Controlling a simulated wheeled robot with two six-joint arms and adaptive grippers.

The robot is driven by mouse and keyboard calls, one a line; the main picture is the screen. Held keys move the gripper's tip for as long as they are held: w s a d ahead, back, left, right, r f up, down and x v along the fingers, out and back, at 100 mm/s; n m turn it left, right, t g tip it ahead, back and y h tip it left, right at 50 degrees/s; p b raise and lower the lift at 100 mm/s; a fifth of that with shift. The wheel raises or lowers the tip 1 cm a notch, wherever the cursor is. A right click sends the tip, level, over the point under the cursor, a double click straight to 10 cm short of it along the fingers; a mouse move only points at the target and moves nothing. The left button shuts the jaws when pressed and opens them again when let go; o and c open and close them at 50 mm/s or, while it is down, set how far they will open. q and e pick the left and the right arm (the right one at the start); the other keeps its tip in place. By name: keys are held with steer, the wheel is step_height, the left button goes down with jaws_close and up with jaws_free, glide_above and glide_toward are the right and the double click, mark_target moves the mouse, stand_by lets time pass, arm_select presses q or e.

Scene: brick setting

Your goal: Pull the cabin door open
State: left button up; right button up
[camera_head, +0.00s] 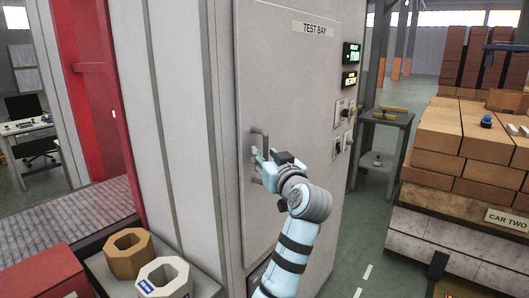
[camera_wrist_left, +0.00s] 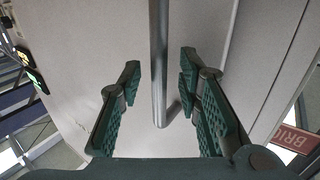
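The cabin door is a tall grey panel (camera_head: 285,85) with a "TEST BAY" sign (camera_head: 312,29) near its top. It looks flush with the cabin wall. A metal bar handle (camera_head: 262,137) stands at the door's left side. My left gripper (camera_head: 258,165) is at the lower part of the handle. In the left wrist view, the handle bar (camera_wrist_left: 159,50) runs down between the two green fingers of my left gripper (camera_wrist_left: 160,85). There is a gap on each side, so the fingers are open around the bar. My right gripper is in neither view.
Lit displays (camera_head: 351,54) and switches (camera_head: 341,112) are on the wall right of the door. Brick stacks on a car (camera_head: 450,232) stand at the right. Octagonal blocks (camera_head: 164,278) sit on a tray at lower left. Floor (camera_head: 365,240) shows between cabin and car.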

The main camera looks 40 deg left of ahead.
arm_select(q)
steer(key=shift+w+a+r, duration=0.1)
steer(key=shift+a+r, duration=0.05)
steer(key=shift+a, duration=0.25)
steer(key=shift+d, duration=0.15)
steer(key=shift+c, duration=0.2)
steer(key=shift+w, duration=0.1)
jaws_close()
